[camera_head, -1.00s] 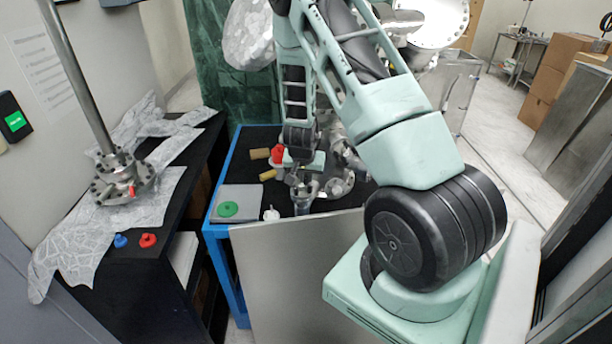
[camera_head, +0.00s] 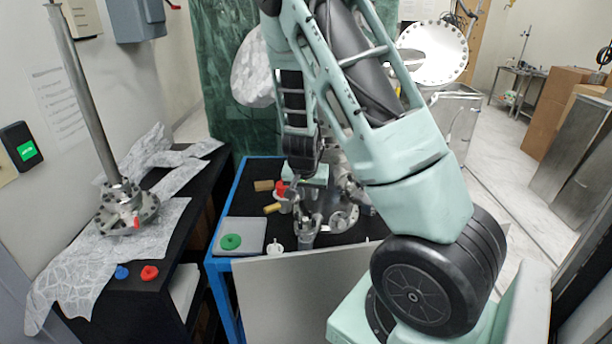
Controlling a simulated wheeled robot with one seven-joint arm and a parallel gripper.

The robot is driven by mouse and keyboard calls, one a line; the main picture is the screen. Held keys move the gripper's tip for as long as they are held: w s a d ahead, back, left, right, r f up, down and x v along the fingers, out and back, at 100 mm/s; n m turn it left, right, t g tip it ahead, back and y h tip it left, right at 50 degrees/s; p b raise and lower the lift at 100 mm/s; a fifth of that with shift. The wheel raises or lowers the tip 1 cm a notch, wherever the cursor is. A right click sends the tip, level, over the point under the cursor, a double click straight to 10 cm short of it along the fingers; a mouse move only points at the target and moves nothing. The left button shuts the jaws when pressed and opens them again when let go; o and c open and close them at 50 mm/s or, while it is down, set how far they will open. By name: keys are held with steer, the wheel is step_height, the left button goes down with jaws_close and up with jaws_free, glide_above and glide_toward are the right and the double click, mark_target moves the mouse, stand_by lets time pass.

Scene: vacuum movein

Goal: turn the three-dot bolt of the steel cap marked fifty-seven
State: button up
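Steel parts (camera_head: 309,228) stand on the black top of the blue-framed table, below and close to my gripper. A round steel flanged piece (camera_head: 345,218) lies just to their right. I cannot read any marking or make out a three-dot bolt on them at this size, so I cannot tell which is the cap marked fifty-seven. My gripper (camera_head: 302,190) hangs over the table at the end of the mint-green arm. Its fingers are small and partly hidden among the steel parts, so I cannot tell whether they are open or touching anything.
On the blue-framed table (camera_head: 222,263) are a grey box with a green ring (camera_head: 231,241), a red piece (camera_head: 281,188) and yellow-brown cylinders (camera_head: 272,208). On the left bench stands a steel flange with a tall rod (camera_head: 128,212), near red (camera_head: 149,273) and blue (camera_head: 121,272) knobs.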

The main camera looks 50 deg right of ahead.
steer(key=p+v, duration=0.2)
steer(key=v, duration=0.5)
steer(key=shift+a+r, duration=0.15)
steer(key=shift+r, duration=0.2)
steer(key=shift+f, duration=0.15)
